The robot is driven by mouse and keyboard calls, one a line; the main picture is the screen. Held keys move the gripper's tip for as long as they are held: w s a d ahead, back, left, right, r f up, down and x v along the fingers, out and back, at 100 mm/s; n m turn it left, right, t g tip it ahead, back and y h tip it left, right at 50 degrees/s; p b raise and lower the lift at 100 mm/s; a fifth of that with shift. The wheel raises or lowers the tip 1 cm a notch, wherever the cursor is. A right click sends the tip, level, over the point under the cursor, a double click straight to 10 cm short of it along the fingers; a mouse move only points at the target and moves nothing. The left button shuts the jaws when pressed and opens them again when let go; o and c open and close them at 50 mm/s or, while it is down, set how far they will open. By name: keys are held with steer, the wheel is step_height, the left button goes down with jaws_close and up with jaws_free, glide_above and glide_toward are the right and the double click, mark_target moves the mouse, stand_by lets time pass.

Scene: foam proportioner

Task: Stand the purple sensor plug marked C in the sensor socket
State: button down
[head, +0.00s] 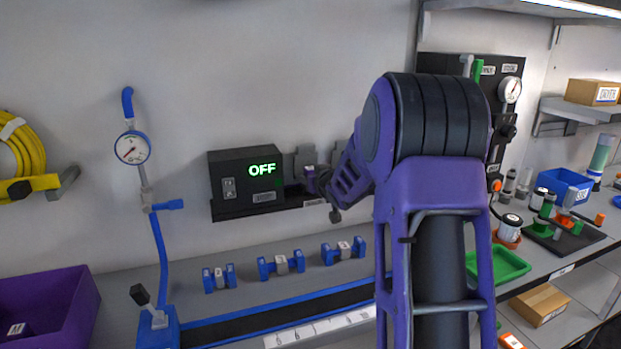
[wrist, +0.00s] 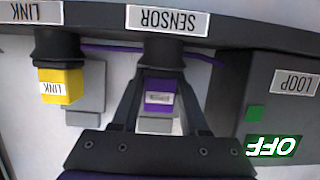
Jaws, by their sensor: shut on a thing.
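The wrist view is upside down. In it my gripper (wrist: 162,108) has its two dark fingers on either side of a purple plug (wrist: 158,84) and is shut on it. The plug has a small white label whose letter I cannot read. The plug is in line with the dark round sensor socket (wrist: 164,50) beside the SENSOR sign (wrist: 167,20). Its base meets or nearly meets the socket; I cannot tell how deep it sits. In the head view my purple arm hides most of this spot.
A yellow LINK plug (wrist: 60,86) stands in the neighbouring socket, close to my gripper. A dark box (head: 247,178) reading OFF is on the other side. Several blue clamps (head: 282,264) sit on the bench below. A gauge on a blue pipe (head: 132,148) is at left.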

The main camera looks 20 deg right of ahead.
steer(key=c, duration=0.7)
jaws_free()
steer(key=shift+p+v, duration=1.15)
steer(key=shift+v, duration=4.4)
